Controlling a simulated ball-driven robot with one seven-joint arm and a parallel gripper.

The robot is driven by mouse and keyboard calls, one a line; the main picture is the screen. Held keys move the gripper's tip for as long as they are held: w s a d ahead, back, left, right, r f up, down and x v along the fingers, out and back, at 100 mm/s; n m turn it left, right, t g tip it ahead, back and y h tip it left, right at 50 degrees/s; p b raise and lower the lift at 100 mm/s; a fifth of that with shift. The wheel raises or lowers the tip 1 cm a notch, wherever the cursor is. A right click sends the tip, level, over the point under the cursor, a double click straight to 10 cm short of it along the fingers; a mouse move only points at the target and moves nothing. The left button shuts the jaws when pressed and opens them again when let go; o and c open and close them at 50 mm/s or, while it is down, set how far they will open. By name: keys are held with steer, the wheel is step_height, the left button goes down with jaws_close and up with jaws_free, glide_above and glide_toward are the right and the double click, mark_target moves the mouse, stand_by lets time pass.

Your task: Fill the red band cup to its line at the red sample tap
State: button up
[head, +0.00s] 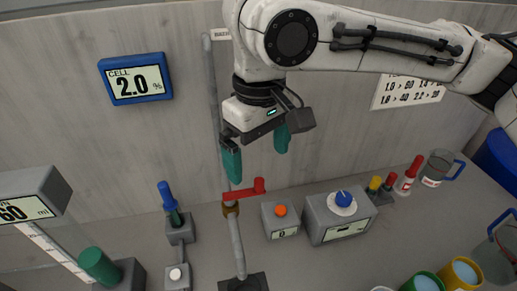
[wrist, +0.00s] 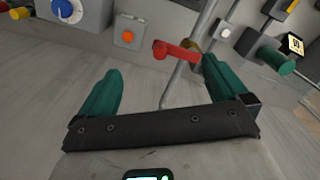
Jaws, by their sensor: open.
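The red sample tap (head: 243,193) has a red lever on a grey upright pipe with a brass fitting. The same red lever shows in the wrist view (wrist: 172,51), between the fingertips in the picture. My gripper (head: 256,165) is open and empty, its teal fingers above the tap near the back wall. It also shows in the wrist view (wrist: 161,66). A clear grey cup (head: 440,165) with a blue handle and small red marking stands at the far right. A second blue-handled cup (head: 492,262) is at the lower right edge, partly cut off. I cannot tell which has the red band.
A grey box with an orange button (head: 281,211) and a box with a blue knob (head: 342,202) stand right of the tap. A blue-handled valve (head: 172,205) is to its left. Yellow (head: 463,272) and green (head: 424,282) containers are at the lower right.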

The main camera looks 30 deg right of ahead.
mark_target(259, 180)
steer(key=shift+f+b, duration=1.8)
steer(key=shift+f, duration=1.55)
steer(key=shift+c, duration=0.4)
